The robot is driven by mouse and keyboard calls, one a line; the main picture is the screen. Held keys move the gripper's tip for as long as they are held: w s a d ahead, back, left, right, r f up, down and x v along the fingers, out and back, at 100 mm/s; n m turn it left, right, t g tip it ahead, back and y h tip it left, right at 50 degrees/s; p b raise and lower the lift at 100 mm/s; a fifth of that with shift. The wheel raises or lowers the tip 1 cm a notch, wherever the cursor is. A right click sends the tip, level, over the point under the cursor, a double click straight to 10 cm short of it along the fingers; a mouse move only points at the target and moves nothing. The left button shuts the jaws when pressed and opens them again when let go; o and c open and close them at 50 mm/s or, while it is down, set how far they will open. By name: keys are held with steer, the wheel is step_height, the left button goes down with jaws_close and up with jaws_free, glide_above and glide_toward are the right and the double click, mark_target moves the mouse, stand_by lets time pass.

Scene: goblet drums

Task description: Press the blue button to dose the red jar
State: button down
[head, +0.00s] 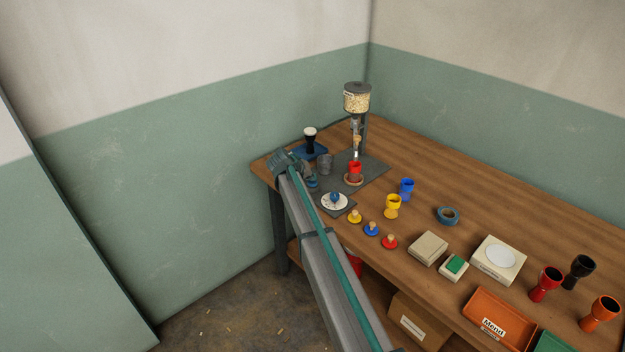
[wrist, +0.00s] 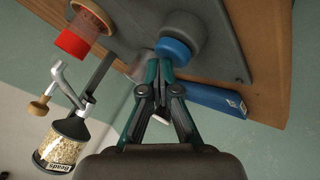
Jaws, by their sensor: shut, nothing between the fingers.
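The red jar (head: 355,168) stands on a round wooden base under the spout of the bead dispenser (head: 357,98). In the wrist view the red jar (wrist: 72,44) is at the upper left, with the beads hopper (wrist: 62,145) below it. The blue button (wrist: 173,50) is a blue cap on a grey round housing, right beside my fingertips in the wrist view. My gripper (wrist: 160,68) is shut and empty, its tips pointing at the button. I cannot tell whether they touch it. In the head view my gripper partly hides the button (head: 312,183).
A grey cup (head: 326,163) and a dark goblet drum (head: 310,140) on a blue base stand close to my gripper. Several coloured knobs, goblets and trays fill the table's right side.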

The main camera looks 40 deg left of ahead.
mark_target(311, 182)
stand_by(0.3)
steer(key=shift+r+p, duration=0.3)
steer(key=shift+r, duration=1.1)
step_height(311, 182, up, 5)
steer(key=shift+f+p, duration=0.1)
steer(key=shift+p, duration=0.35)
